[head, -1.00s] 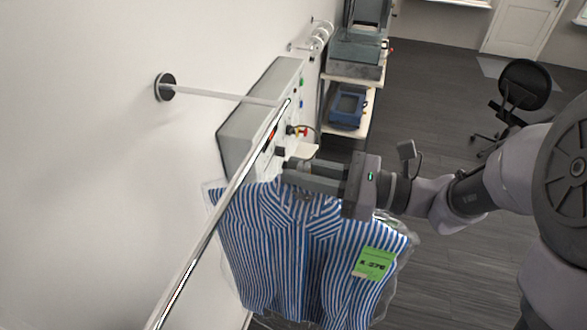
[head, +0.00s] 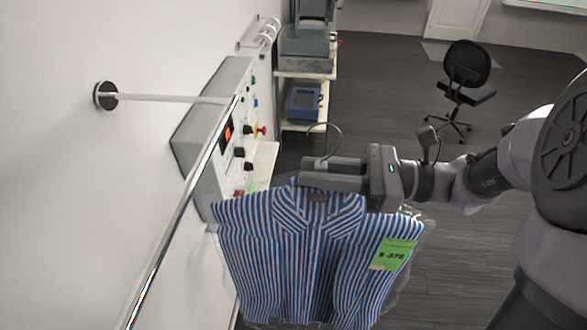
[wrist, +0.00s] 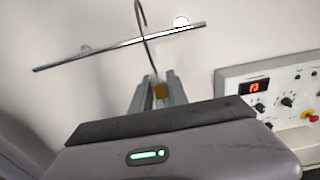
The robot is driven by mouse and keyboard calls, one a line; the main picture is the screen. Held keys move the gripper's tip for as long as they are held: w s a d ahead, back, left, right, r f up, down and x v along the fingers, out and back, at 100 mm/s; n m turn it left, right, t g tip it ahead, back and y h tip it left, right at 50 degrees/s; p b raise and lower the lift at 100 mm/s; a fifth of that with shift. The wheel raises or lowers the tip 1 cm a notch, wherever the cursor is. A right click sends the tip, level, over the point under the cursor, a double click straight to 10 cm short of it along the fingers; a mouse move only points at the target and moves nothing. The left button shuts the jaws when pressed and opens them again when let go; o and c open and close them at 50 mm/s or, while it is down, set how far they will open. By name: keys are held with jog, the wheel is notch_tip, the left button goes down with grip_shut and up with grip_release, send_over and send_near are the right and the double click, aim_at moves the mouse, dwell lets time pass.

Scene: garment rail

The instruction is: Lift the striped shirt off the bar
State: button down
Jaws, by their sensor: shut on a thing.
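The blue-and-white striped shirt (head: 290,255) hangs upright in a clear cover with a green tag (head: 393,254). My gripper (head: 304,173) is shut on its hanger at the collar; the fingers also show in the wrist view (wrist: 158,92). The hanger hook (head: 339,137) rises above the fingers, to the right of the metal bar (head: 178,208) and apart from it. In the wrist view the hook (wrist: 142,22) stands in front of the bar (wrist: 100,50). The part of the hanger inside the shirt is hidden.
A grey control box (head: 205,120) with knobs and a red display is on the wall behind the bar. A shelf cart (head: 305,73) with a blue device (head: 304,102) stands beyond. An office chair (head: 466,75) is far right. The floor between is clear.

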jog(key=s+d+p, duration=0.2)
jog(key=d+p, duration=0.9)
jog(key=d, duration=1.4)
